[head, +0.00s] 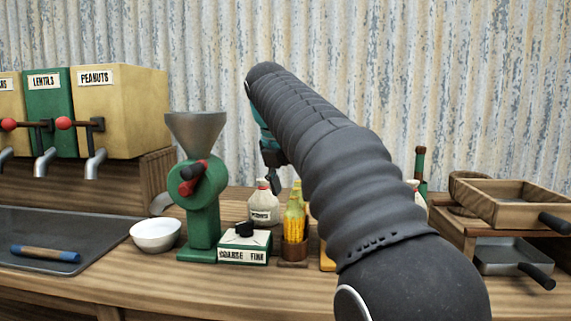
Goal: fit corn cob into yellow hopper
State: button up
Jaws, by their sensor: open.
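Yellow corn cobs (294,222) stand upright in a small brown holder (295,250) on the counter; I cannot tell exactly how many. My gripper (274,184) points down behind and above them, near a white sack (263,207). It is open, small in view and partly covered by my own arm. No hopper that is clearly the yellow one shows. A yellow piece (327,262) peeks out at the left edge of my arm, and most of it is hidden. A yellow bin marked PEANUTS (135,115) stands at the upper left.
A green mill (203,215) with a grey funnel stands left of the cobs, with a green-and-white box (244,249) at its foot. A white bowl (155,234) and dark tray (35,226) lie further left. Wooden sieve boxes (510,207) stand right. The front counter is clear.

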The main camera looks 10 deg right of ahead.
jog(key=v, duration=0.7)
jog(key=s+d+f+m+t+y, duration=0.1)
jog(key=s+d+f+m+y, duration=0.1)
jog(key=s+f+m, duration=1.9)
notch_tip(320, 180, down, 2)
jog(key=shift+s+d+f+m+t, duration=0.15)
jog(key=shift+s+d+m+t, duration=0.1)
jog(key=shift+d+m+t, duration=0.25)
jog(key=s+f+m, duration=0.1)
jog(key=f+m, duration=0.1)
jog(key=f, duration=0.1)
jog(key=s+f+m, duration=0.2)
jog(key=f, duration=0.1)
jog(key=s+f+m, duration=0.1)
jog(key=s+f, duration=0.1)
jog(key=f, duration=0.1)
jog(key=shift+s+m+y, duration=0.25)
jog(key=shift+m+y, duration=0.15)
jog(key=shift+c, duration=1.1)
jog(key=shift+f, duration=0.1)
jog(key=shift+c, duration=0.9)
